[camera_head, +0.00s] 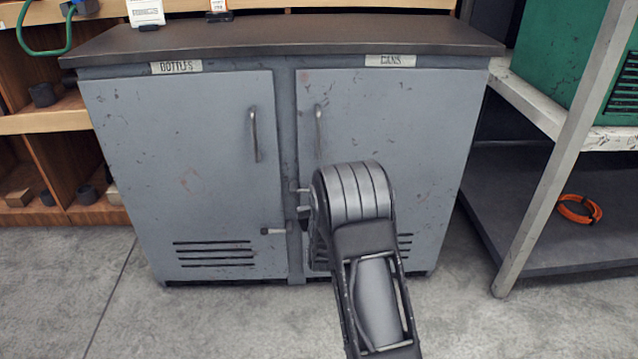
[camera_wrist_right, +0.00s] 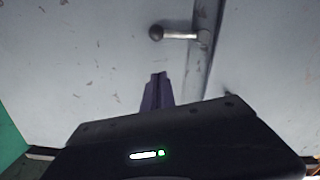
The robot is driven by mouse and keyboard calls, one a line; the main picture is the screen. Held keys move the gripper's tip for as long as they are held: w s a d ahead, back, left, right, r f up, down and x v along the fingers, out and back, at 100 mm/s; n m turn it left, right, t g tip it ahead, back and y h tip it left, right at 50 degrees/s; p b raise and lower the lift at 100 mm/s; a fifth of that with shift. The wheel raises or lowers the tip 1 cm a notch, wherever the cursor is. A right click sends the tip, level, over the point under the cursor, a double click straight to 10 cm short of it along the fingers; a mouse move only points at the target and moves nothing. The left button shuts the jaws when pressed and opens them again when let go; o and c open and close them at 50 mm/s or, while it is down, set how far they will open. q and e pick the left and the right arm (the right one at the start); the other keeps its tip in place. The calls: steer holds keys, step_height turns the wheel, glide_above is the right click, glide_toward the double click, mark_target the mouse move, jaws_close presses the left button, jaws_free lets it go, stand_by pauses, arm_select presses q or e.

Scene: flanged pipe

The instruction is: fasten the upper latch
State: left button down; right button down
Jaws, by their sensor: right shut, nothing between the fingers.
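The upper latch (camera_head: 298,189) sits on the centre post of a grey two-door cabinet, partly hidden behind my right arm in the head view. In the wrist view a latch bar (camera_wrist_right: 182,35) reaches from the door seam to a dark round knob, lying across one door. My right gripper (camera_wrist_right: 157,78) is shut and empty, its fingers apart from that bar in the picture; the gap in depth is unclear. In the head view my arm hides most of this gripper. The lower latch (camera_head: 273,231) lies across the left door. My left gripper is out of view.
The left door (camera_head: 190,170) and right door (camera_head: 420,140) look closed, each with a vertical handle. A shelf rack with a green machine (camera_head: 570,50) and an orange coil (camera_head: 579,209) stands at right. Wooden shelves are at left. The floor before the left door is clear.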

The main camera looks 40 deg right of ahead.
steer(key=p+v, duration=0.1)
steer(key=v, duration=0.4)
steer(key=shift+s+a+r, duration=0.15)
steer(key=shift+a+r, duration=0.05)
